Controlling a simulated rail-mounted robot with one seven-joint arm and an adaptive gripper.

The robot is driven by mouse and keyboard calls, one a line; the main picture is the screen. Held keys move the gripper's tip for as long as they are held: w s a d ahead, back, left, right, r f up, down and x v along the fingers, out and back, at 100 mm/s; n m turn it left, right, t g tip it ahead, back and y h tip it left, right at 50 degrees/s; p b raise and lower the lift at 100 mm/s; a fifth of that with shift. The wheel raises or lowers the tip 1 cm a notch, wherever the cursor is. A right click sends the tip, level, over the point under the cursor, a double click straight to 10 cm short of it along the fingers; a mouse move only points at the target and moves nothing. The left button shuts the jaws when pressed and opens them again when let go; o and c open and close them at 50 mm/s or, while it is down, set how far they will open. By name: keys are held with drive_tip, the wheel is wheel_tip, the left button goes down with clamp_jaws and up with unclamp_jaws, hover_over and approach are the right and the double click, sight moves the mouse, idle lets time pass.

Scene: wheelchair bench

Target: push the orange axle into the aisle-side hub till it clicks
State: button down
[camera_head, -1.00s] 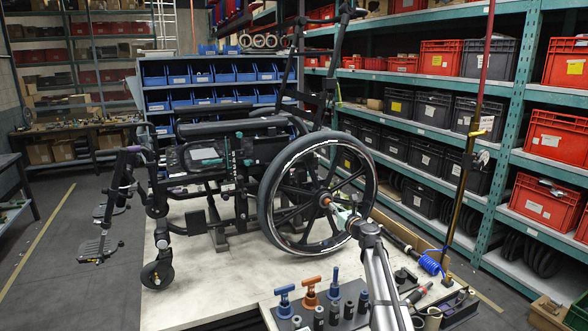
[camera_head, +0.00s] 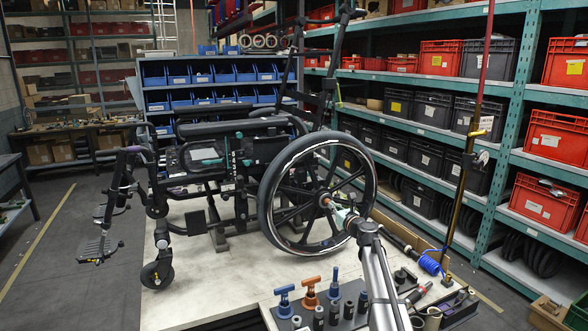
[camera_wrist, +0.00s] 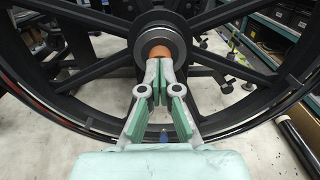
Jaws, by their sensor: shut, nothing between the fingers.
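The aisle-side wheel (camera_head: 275,235) of the wheelchair stands on the bench with its dark hub (camera_wrist: 159,40) at the centre. The orange axle (camera_wrist: 160,53) shows as a short end at the middle of that hub. In the head view the orange axle (camera_head: 326,201) is a small spot at the wheel's centre. My gripper (camera_wrist: 159,68) is shut and empty. Its fingertips are at the axle's outer end and overlap its lower edge; I cannot tell whether they touch. In the head view my gripper (camera_head: 335,206) lies just right of the hub. How deep the axle sits is hidden.
Blue (camera_head: 285,301) and orange (camera_head: 311,293) T-handled tools and several dark cylinders stand on the bench front. A dark pole (camera_head: 466,180) with a blue coiled hose (camera_head: 431,263) rises at right. Shelves of red and black bins line the aisle. Spokes surround my fingers.

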drive_tip(key=shift+s+f, duration=0.1)
drive_tip(key=v, duration=0.4)
drive_tip(key=shift+s+d, duration=0.15)
drive_tip(key=shift+s, duration=0.2)
idle(0.3)
drive_tip(key=shift+d, duration=0.1)
